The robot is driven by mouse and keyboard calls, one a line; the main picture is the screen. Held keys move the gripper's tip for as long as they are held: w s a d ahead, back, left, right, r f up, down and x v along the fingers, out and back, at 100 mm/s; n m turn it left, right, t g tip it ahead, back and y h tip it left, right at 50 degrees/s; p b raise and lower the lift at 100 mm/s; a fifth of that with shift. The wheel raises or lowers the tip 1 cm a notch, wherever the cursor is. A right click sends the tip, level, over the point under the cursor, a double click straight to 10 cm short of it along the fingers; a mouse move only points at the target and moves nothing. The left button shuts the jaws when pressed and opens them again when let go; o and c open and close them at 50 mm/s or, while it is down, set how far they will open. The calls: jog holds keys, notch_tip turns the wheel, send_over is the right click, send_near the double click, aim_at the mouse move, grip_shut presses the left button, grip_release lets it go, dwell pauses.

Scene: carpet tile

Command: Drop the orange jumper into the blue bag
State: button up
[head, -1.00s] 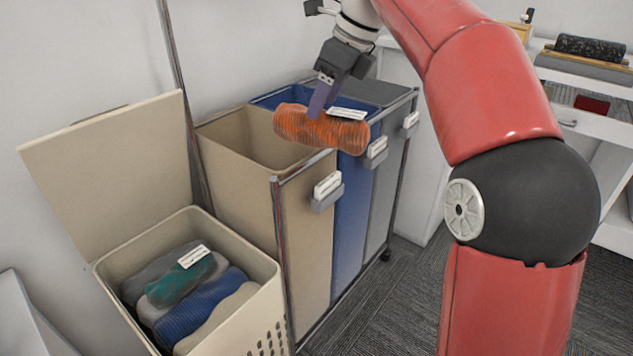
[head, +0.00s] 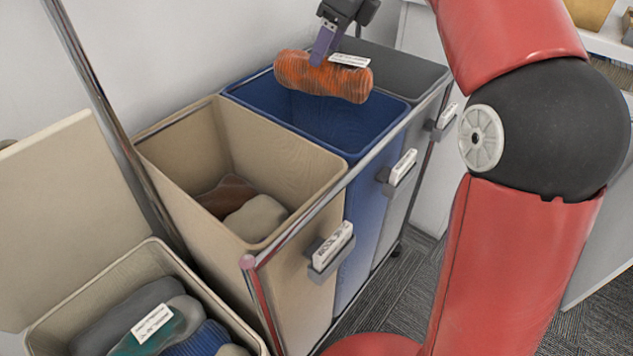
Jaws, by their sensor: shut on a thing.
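The orange jumper (head: 300,75) is a rolled, ribbed bundle with a white tag, in the upper middle of the head view. My gripper (head: 323,50) is shut on it from above and holds it in the air. The blue bag (head: 335,130) is the middle compartment of a wheeled sorter, open at the top.
A beige bag (head: 270,165) left of the blue one holds a brown and a cream garment. A grey bag (head: 400,62) is on the right. A chrome frame (head: 355,172) carries labels. A lidded beige hamper (head: 235,310) with several garments stands front left.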

aim_at(331, 57)
jog(key=shift+f, duration=1.6)
jog(key=o, duration=1.8)
jog(key=v, duration=0.7)
jog(key=shift+d+r, duration=0.15)
jog(key=shift+r, duration=0.15)
jog(key=shift+s, duration=0.1)
